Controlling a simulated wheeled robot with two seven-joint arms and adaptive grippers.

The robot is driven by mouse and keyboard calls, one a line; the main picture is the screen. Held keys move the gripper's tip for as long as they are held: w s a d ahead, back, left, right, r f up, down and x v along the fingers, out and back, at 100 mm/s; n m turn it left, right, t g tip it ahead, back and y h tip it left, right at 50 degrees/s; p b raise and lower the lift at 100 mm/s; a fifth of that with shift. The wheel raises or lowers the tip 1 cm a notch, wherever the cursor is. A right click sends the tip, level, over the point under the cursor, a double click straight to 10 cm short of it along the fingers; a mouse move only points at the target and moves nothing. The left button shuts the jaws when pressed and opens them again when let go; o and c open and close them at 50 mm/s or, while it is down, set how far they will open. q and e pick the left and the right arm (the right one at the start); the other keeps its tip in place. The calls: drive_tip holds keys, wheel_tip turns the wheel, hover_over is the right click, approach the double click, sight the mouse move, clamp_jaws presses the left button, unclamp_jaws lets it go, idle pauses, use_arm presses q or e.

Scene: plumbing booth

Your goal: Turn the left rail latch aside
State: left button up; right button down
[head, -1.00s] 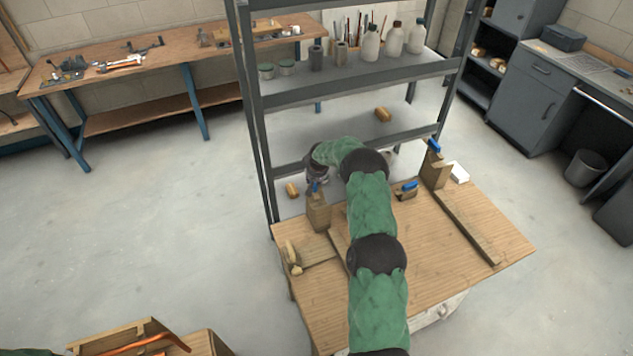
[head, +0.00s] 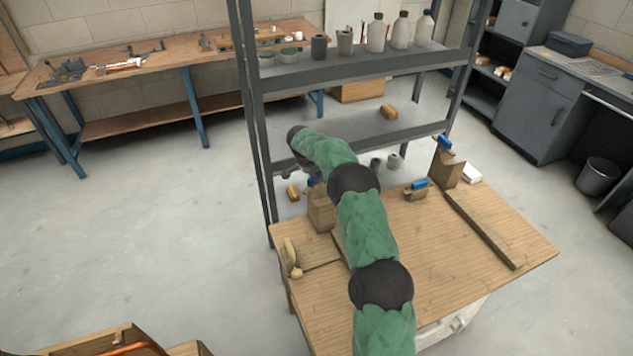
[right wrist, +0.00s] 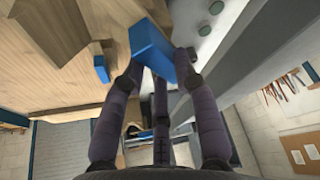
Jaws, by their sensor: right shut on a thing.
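The left rail latch is a small blue lever (head: 311,182) on top of a wooden block (head: 321,208) at the table's back left. My right arm crosses the table and bends down at this block. How far the latch is turned is hard to tell. My left gripper is not in view.
A second blue latch (head: 444,143) tops the right wooden block (head: 445,168), with a wooden rail (head: 484,230) running forward. A small blue-topped block (head: 416,190) stands between. A grey shelf (head: 365,73) with bottles rises behind.

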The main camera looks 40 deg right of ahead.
drive_tip(key=shift+w+f+m+g+b, duration=0.1)
drive_tip(key=shift+m+g+b, duration=0.2)
drive_tip(key=shift+m, duration=0.7)
drive_tip(key=shift+a+m, duration=0.1)
drive_tip(key=shift+m, duration=0.4)
drive_tip(key=shift+m+g+p, duration=0.45)
drive_tip(key=shift+m+g, duration=0.25)
drive_tip(key=shift+m, duration=0.4)
drive_tip(key=shift+w+a+m+g+p, duration=0.1)
drive_tip(key=shift+m+g+p, duration=0.2)
drive_tip(key=shift+m+p, duration=0.35)
drive_tip(key=shift+m, duration=0.45)
drive_tip(key=c, duration=0.9)
unclamp_jaws()
drive_tip(key=shift+c, duration=0.2)
drive_tip(key=shift+r, duration=0.2)
